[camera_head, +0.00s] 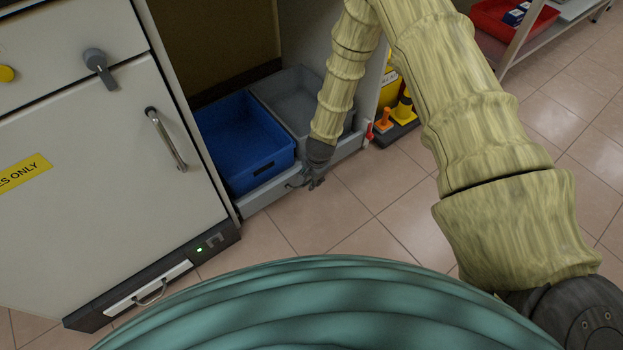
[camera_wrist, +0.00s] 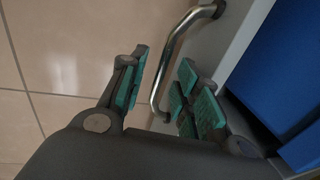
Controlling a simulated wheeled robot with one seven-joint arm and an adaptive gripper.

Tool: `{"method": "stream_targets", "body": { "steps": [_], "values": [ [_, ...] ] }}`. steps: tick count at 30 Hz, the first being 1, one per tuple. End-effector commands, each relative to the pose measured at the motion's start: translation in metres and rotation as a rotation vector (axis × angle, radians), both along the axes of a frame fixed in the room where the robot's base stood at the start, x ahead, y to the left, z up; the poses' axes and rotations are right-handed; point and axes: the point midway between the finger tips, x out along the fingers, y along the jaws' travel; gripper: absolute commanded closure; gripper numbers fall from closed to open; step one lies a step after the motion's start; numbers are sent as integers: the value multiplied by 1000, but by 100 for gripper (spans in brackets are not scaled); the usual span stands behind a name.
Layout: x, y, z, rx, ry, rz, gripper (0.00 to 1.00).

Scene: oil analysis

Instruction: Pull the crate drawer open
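The crate drawer (camera_head: 262,197) is a low grey tray at the cabinet's floor. It carries a blue crate (camera_head: 281,163) on the left and a grey crate (camera_head: 291,84) on the right. My gripper (camera_head: 314,183) is down at the drawer's front. In the wrist view, the drawer's curved metal handle (camera_wrist: 170,66) runs between the two green-padded fingers of my gripper (camera_wrist: 167,88). The fingers are open, with a gap visible on the left side of the bar. Contact on the right side is unclear. My arm hides part of the grey crate in the head view.
A white cabinet door (camera_head: 90,170) with a vertical handle (camera_head: 166,138) stands left of the drawer. Yellow and orange items (camera_head: 403,105) stand on the floor at right. A shelf with a red bin (camera_head: 500,18) is farther right. Tiled floor (camera_head: 350,220) is clear in front.

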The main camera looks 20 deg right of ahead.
Motion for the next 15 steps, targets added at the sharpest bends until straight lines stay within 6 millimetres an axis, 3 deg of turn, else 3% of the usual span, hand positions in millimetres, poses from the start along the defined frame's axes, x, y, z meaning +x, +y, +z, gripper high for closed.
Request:
{"method": "stream_targets", "body": {
  "steps": [3, 9, 15],
  "values": [
    [0, 0, 0, 0, 0, 0, 68],
    [0, 0, 0, 0, 0, 0, 100],
    [0, 0, 0, 0, 0, 0, 100]
  ]
}}
